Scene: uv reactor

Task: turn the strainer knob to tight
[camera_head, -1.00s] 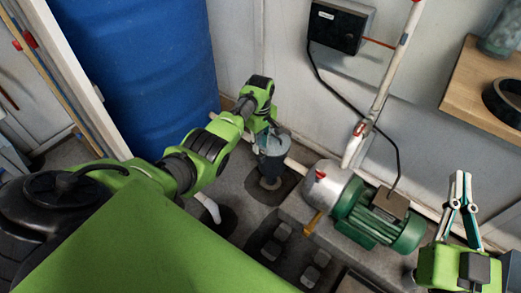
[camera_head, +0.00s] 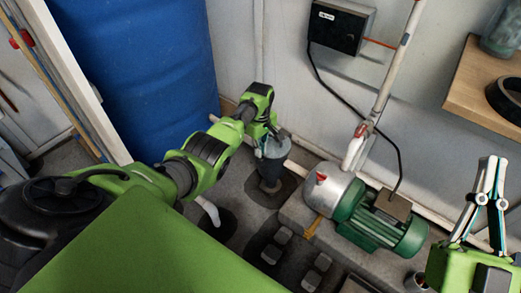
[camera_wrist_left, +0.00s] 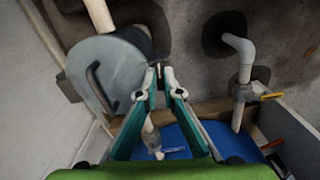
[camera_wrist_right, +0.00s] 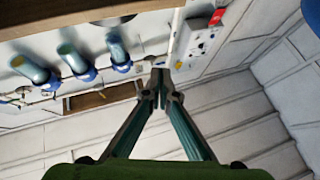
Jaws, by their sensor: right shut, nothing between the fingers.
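The strainer (camera_head: 270,168) is a grey pot with a lighter round lid, standing on the floor left of the pump. In the left wrist view, its round grey knob (camera_wrist_left: 119,64) fills the upper left, with a dark curved handle or slot on its face. My left gripper (camera_head: 272,132) is above the strainer. In its wrist view, the fingertips (camera_wrist_left: 160,76) are slightly apart with nothing seen between them, overlapping the knob's right edge; contact cannot be told. My right gripper (camera_head: 492,162) is shut and empty at the far right, well away; its wrist view shows the tips together (camera_wrist_right: 160,75).
A green pump motor (camera_head: 380,220) with a silver housing (camera_head: 328,188) sits right of the strainer. A blue barrel (camera_head: 140,70) stands behind my left arm. A wooden shelf (camera_head: 480,95) is at upper right. White pipes run near the strainer and wall.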

